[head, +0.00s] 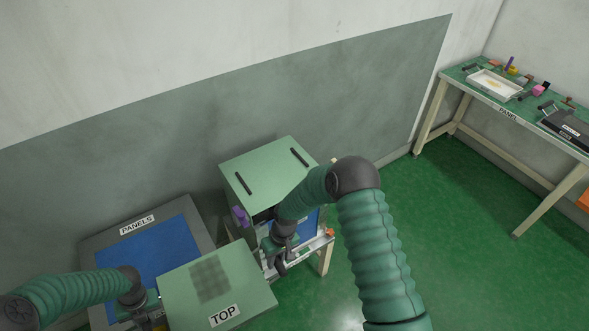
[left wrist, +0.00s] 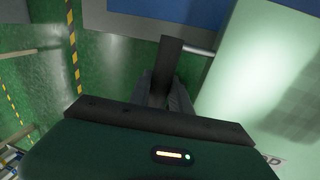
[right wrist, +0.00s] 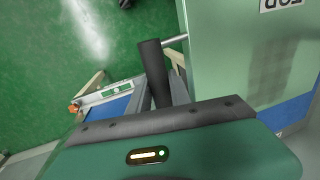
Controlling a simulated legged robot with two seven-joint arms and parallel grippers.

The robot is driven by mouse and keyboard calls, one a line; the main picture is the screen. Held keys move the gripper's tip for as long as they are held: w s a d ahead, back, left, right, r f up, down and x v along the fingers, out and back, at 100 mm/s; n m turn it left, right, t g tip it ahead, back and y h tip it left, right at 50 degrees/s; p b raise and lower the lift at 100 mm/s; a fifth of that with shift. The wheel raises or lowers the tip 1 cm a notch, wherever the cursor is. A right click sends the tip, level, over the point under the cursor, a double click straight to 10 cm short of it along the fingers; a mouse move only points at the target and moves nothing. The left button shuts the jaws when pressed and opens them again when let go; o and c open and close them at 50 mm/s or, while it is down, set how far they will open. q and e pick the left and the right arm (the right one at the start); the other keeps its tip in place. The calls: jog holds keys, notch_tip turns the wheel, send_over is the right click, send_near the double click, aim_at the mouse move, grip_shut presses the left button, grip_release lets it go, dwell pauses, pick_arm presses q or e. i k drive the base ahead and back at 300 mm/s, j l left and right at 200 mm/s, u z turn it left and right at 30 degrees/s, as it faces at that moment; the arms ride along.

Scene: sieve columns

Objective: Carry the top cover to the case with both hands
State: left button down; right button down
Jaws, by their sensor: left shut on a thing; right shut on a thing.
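The top cover (head: 243,272) is a flat pale green panel with a dark mesh patch and a TOP label. It is low in the head view, partly over the PANELS mat.
The grey PANELS mat (head: 98,238) with a blue field lies at left, against the wall. A purple part (head: 240,216) is at the box's near corner. A PANEL bench (head: 475,104) with trays and tools stands far right. Green floor is open between.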

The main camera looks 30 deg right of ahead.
aim_at(271, 171)
jog(key=k+l, duration=0.1)
jog(key=l, duration=0.35)
jog(key=k+l, duration=0.15)
jog(key=l, duration=0.25)
jog(key=k+l, duration=0.1)
jog(key=l, duration=0.35)
jog(key=k+l+u, duration=0.1)
jog(key=l, duration=0.35)
